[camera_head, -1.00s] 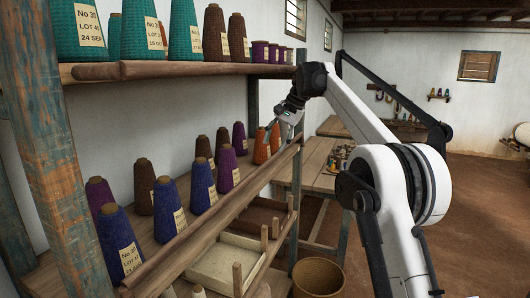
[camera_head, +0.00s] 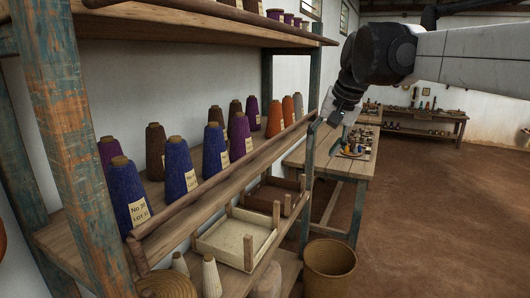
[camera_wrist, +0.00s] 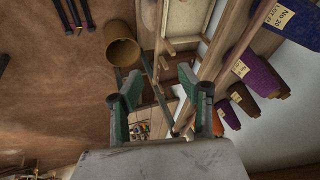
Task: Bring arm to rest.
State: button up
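My arm reaches in from the upper right in the head view, white with a dark wrist. My gripper (camera_head: 322,128) hangs at the outer side of the shelf rack, beyond the cones in the picture. In the wrist view its two green-padded fingers (camera_wrist: 167,97) stand apart with nothing held between them. The gripper looks empty and open. Whether it touches the rack post behind it in the head view cannot be told.
The rack's middle shelf holds blue (camera_head: 179,170), brown, purple and orange (camera_head: 274,117) yarn cones. Below are a pale tray (camera_head: 238,238) and a brown tray (camera_head: 270,196). A basket (camera_head: 329,270) stands on the floor by a wooden table (camera_head: 297,156). Open floor (camera_head: 430,215) lies right.

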jog(key=s+d+f+n+t+h+b, duration=0.1)
jog(key=s+d+f+b, duration=0.1)
jog(key=s+f, duration=1.2)
jog(key=s+d+f+n+t+h+b, duration=0.1)
jog(key=s+d+f+b, duration=0.2)
jog(key=s+f, duration=1.1)
jog(key=shift+s+d+n+t+b, duration=0.3)
jog(key=shift+s+n+b, duration=0.1)
jog(key=shift+s+b, duration=0.4)
